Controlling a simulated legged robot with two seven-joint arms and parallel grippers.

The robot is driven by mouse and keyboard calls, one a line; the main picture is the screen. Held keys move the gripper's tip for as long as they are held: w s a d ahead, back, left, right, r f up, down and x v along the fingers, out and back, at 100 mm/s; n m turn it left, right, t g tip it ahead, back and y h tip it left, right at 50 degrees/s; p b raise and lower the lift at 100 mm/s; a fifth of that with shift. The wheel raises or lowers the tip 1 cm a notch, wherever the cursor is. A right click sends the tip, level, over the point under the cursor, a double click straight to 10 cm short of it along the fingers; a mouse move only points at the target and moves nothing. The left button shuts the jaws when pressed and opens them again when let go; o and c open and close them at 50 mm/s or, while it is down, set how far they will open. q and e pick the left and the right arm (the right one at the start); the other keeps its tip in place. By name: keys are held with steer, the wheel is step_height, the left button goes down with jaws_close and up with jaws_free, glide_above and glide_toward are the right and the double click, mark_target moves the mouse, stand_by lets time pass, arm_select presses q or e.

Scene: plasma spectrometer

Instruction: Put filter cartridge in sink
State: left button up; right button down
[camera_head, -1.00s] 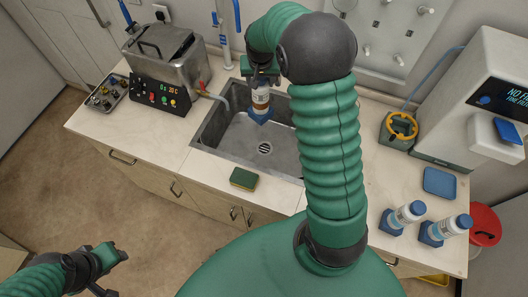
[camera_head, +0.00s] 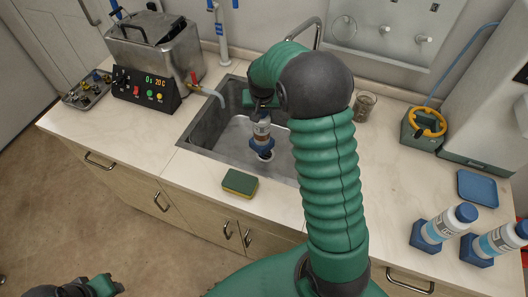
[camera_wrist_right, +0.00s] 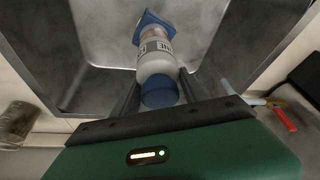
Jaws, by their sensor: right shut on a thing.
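The filter cartridge (camera_head: 262,130) is a white bottle with a brown band and a blue foot, held roughly upright within the sink (camera_head: 205,122) outline. Its foot overlaps the drain area; I cannot tell if it touches the floor of the sink. In the right wrist view the cartridge (camera_wrist_right: 155,62) sits between the two dark fingers, blue cap towards me. My right gripper (camera_head: 262,103) is shut on it, partly hidden by my own wrist. My left gripper (camera_head: 108,287) is at the bottom left, far from the sink, its jaws unclear.
A green-yellow sponge (camera_head: 240,183) lies at the sink's front edge. Two similar bottles (camera_head: 447,225) (camera_head: 500,242) stand on the right counter near a blue pad (camera_head: 477,188). A metal bath (camera_head: 150,55) stands left, a glass beaker (camera_head: 364,105) behind right. The left front counter is clear.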

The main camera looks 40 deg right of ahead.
mark_target(262, 121)
step_height(262, 121, down, 9)
steer(key=shift+d, duration=0.1)
steer(key=c, duration=0.6)
jaws_free()
steer(key=shift+r, duration=0.1)
steer(key=v, duration=1.2)
